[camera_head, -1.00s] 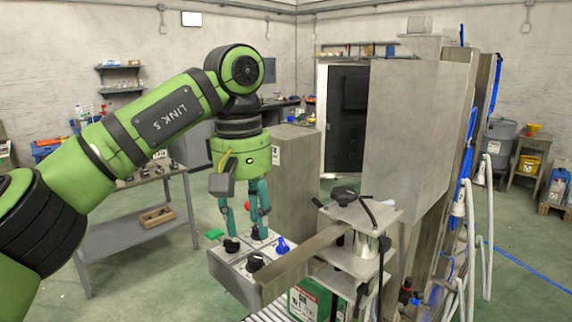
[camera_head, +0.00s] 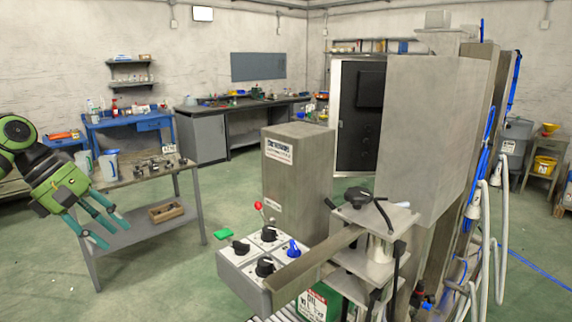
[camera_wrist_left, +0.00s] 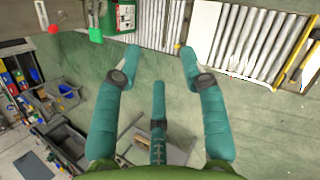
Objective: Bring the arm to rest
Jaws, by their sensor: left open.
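My left gripper (camera_head: 101,226) is at the left of the head view, beside the grey work table. It is green with teal fingers that point down and to the right. The left wrist view shows its fingers (camera_wrist_left: 158,65) spread apart with nothing between them and the green floor beyond. My right gripper is in neither view.
A grey control box (camera_head: 243,283) with black knobs, a blue knob and a red-tipped lever stands in the front middle. A metal table (camera_head: 150,178) with small parts is near my left gripper. A large grey cabinet (camera_head: 425,120) stands at right. Green floor lies between.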

